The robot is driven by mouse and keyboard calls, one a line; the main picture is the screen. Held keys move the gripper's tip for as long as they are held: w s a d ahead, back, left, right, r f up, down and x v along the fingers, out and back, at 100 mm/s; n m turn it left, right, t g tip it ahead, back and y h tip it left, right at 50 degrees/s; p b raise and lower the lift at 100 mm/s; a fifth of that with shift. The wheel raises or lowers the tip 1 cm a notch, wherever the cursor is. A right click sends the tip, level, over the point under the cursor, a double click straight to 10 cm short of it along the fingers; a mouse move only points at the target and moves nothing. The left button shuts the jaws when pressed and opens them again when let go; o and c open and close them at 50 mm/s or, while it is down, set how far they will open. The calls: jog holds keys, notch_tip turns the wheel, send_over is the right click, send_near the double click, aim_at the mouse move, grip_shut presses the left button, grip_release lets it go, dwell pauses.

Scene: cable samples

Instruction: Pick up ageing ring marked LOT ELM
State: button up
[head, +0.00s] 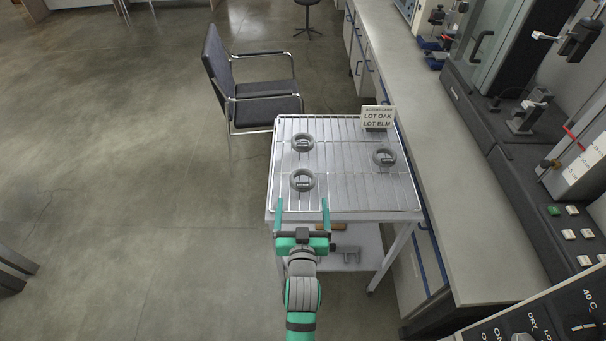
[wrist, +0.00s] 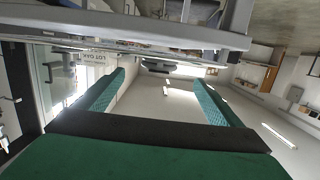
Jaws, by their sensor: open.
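Three grey rings lie on the wire rack (head: 340,200) of a small trolley in the head view. One ring (head: 302,142) is at the back left, one ring (head: 303,180) at the front left, and one ring (head: 385,157) at the right. Each has a small tag, too small to read, so I cannot tell which is LOT ELM. A card (head: 377,118) at the rack's back right reads LOT OAK and LOT ELM. My gripper (head: 303,205) is open and empty at the rack's front left edge, nearest the front left ring. The wrist view shows its two teal fingers (wrist: 163,92) apart with nothing between.
A long grey bench (head: 450,150) with lab equipment runs along the right of the trolley. A dark chair (head: 250,85) stands behind it to the left. A lower shelf (head: 350,250) holds a few items.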

send_near(302, 172)
jog(key=shift+w+f, duration=0.15)
jog(key=shift+w, duration=0.75)
jog(key=shift+w+f, duration=0.2)
jog(key=shift+w, duration=1.15)
jog(key=shift+w+f, duration=0.25)
jog(key=shift+w, duration=1.15)
jog(key=shift+d, duration=0.1)
jog(key=c, duration=1.2)
